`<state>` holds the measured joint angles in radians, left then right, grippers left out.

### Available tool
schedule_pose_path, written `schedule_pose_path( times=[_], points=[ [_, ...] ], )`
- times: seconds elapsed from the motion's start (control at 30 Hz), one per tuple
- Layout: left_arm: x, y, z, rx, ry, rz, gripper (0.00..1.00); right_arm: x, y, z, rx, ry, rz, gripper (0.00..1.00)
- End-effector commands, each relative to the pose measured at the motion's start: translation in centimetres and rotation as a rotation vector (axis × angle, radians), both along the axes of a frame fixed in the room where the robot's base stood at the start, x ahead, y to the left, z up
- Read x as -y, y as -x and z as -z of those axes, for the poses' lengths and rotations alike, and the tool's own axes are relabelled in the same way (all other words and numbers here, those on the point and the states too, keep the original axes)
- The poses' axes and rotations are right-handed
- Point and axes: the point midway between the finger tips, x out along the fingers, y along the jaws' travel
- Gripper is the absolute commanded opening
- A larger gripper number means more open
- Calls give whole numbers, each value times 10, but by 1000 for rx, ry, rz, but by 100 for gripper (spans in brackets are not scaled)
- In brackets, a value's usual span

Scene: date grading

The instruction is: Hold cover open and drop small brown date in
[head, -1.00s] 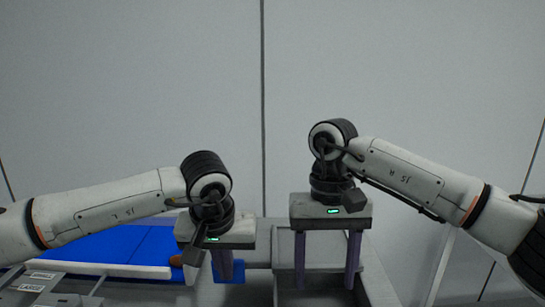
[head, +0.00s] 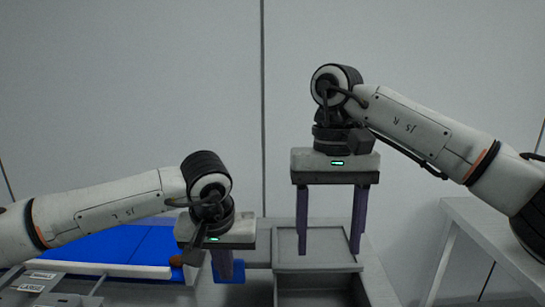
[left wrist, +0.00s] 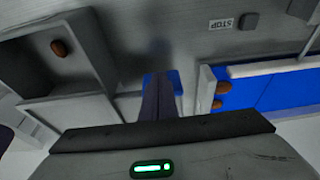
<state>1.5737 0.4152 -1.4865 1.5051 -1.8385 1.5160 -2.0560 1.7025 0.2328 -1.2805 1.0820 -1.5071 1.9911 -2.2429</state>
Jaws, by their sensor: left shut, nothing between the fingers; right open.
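My left gripper (head: 222,272) is shut and empty, its fingertips down at a small blue pad (head: 236,272) beside the grey bin. In the left wrist view the fingers (left wrist: 160,98) overlap this pad; contact cannot be told. A brown date (left wrist: 59,48) lies inside the open grey bin (left wrist: 22,72). A flat, rimmed grey panel (head: 315,262), which looks like the raised cover, stands behind the bin opening. My right gripper (head: 331,245) is open and empty, its fingers in front of the panel and above the bin.
Brown dates (left wrist: 222,88) lie at the end of the blue belt (left wrist: 285,92), which has a white edge rail. A STOP label (left wrist: 221,23) and dark button are on the grey surface. A pale table (head: 480,215) stands at the right.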

Motion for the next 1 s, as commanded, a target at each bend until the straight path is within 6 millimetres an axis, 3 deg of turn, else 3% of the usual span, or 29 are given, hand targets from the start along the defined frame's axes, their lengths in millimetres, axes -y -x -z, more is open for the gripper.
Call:
schedule_pose_path(
  times=[0.27,1.0],
  points=[
    [-1,3,0,3,-1,-1,0,0,0,2,0,0,0,59],
    [0,55,1,2,0,0,0,0,0,17,0,-1,0,59]
  ],
)
